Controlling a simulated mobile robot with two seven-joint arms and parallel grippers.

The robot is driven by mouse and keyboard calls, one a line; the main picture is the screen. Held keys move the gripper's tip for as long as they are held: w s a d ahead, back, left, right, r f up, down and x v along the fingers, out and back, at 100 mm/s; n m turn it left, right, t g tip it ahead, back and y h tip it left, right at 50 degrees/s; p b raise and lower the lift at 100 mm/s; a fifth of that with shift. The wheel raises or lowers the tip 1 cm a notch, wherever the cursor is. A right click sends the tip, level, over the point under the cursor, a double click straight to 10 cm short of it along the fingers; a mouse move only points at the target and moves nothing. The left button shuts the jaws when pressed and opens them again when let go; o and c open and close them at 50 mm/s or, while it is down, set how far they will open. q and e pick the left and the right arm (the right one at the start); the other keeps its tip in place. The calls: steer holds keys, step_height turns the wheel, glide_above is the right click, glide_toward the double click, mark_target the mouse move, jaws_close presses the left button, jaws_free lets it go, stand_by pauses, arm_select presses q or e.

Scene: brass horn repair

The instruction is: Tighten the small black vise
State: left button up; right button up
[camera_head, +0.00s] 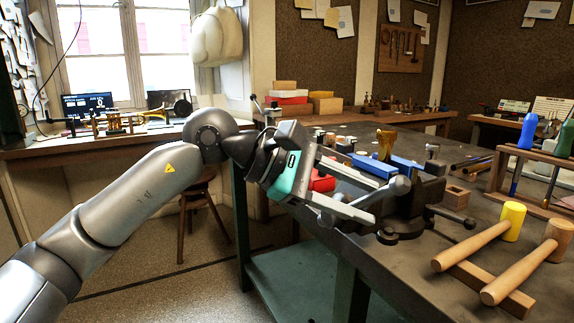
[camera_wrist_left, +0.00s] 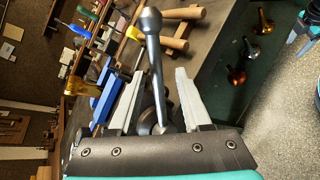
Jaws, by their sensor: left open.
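The small black vise (camera_head: 424,197) is on the dark workbench top, just right of my left gripper (camera_head: 377,202). A grey metal handle bar with a ball end (camera_head: 399,186) points toward the gripper. My left gripper is open, and its two pale fingers lie on either side of the bar. In the left wrist view, the handle bar (camera_wrist_left: 154,60) runs lengthwise between the fingers of the gripper (camera_wrist_left: 158,74), with its ball end beyond the fingertips. I cannot tell whether either finger touches it.
Two wooden mallets (camera_head: 472,246) lie at the right front of the workbench (camera_head: 400,270). A wooden rack with screwdrivers (camera_head: 527,131) stands at the right.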

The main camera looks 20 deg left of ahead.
arm_select(q)
steer(key=v, duration=1.3)
steer(key=shift+s+a+r+p, duration=0.2)
steer(key=shift+a+p, duration=0.05)
steer(key=shift+p, duration=0.1)
arm_select(e)
steer(key=shift+s+f, duration=0.2)
steer(key=shift+f, duration=0.85)
steer(key=shift+s, duration=0.1)
